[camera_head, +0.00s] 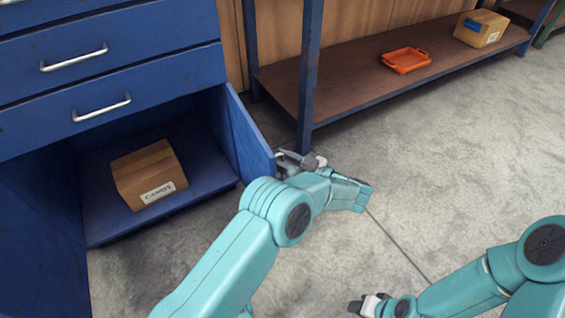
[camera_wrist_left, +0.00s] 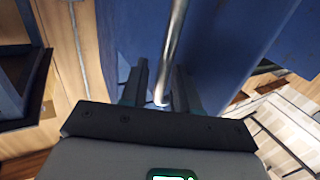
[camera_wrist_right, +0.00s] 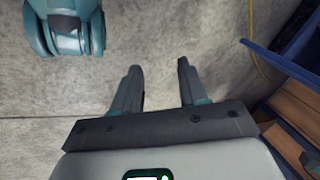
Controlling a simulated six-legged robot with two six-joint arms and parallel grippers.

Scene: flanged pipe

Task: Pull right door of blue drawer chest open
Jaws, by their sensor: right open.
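The blue drawer chest (camera_head: 105,75) stands at the left in the head view. Its right door (camera_head: 246,135) stands swung open, out from the lower compartment. My left gripper (camera_head: 283,158) is at the outer side of that door, near its free edge. In the left wrist view the metal bar handle (camera_wrist_left: 172,45) runs between the two fingers of my left gripper (camera_wrist_left: 162,80). The fingers stand apart, with a gap beside the bar. My right gripper (camera_wrist_right: 158,75) is open and empty over the floor, low at the right in the head view (camera_head: 367,304).
A cardboard box (camera_head: 150,175) sits inside the open compartment. A blue panel (camera_head: 40,235) stands at the compartment's left. A low shelf (camera_head: 345,85) with a blue post (camera_head: 310,75) close behind my left gripper holds an orange tray (camera_head: 405,60) and a box (camera_head: 481,28). The floor at right is clear.

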